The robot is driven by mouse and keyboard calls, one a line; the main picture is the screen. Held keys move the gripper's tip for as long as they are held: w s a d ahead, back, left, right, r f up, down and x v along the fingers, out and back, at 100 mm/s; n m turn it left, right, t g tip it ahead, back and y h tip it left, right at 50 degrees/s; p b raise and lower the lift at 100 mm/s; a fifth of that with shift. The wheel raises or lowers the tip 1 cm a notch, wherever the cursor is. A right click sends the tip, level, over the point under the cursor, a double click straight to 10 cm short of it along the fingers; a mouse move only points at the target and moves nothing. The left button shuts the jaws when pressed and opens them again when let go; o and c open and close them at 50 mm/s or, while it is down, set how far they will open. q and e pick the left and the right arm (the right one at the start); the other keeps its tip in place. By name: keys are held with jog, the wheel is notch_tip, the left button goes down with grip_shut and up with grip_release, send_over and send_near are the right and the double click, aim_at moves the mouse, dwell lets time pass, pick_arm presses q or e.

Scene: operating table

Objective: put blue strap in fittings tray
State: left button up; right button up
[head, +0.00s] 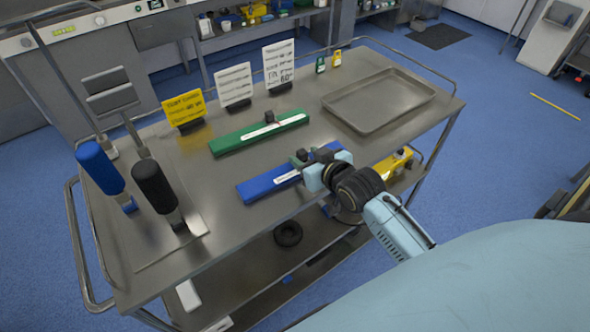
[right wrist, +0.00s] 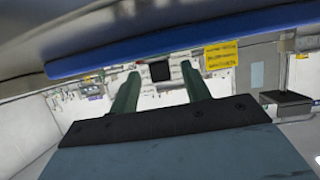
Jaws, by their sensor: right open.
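The blue strap (head: 262,185) is a long flat bar with a white label, lying on the metal table near its front edge. My right gripper (head: 302,158) is over the right part of the strap and hides some of it. In the right wrist view its two green fingers (right wrist: 160,74) are apart, with a small black block (right wrist: 160,71) showing between their tips. The blue strap (right wrist: 200,38) crosses the top of that view. Whether the fingers touch the block, I cannot tell. The fittings tray (head: 350,119) is a shallow metal tray at the table's back right. My left gripper is out of view.
A green strap (head: 250,138) with a black block lies behind the blue one. A yellow sign (head: 184,108) and two white signs (head: 233,85) stand at the back. Blue (head: 100,168) and black (head: 155,186) handled tools stand at left. Bare tabletop lies before the tray.

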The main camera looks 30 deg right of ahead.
jog(key=x, duration=0.3)
jog(key=shift+w+a, duration=0.1)
jog(key=shift+c, duration=0.2)
grip_shut()
